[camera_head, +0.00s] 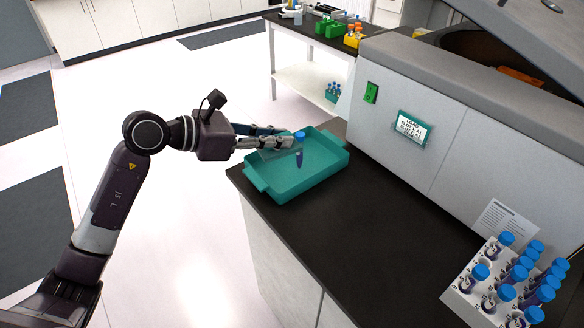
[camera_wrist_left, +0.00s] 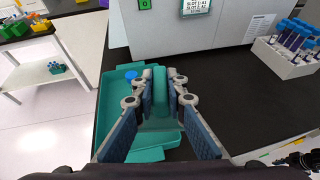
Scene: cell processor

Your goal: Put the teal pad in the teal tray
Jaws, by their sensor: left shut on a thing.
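The teal tray (camera_head: 305,180) lies on the black counter near its left corner. My left gripper (camera_head: 289,142) is over the tray's far left part, and it also shows in the left wrist view (camera_wrist_left: 155,88). It is shut on the teal pad (camera_wrist_left: 160,80), which stands between the fingers, above the tray floor. In the head view the fingers hide most of the pad. A tube with a blue cap (camera_head: 299,135) is in the tray, just beyond the fingertips. In the left wrist view the cap (camera_wrist_left: 131,75) is left of the pad.
A white rack (camera_head: 470,302) of several blue-capped tubes stands at the counter's near right. The grey machine (camera_head: 440,110) with a small screen (camera_head: 412,128) rises behind. The counter between tray and rack is clear. A side bench (camera_head: 300,50) holds coloured racks.

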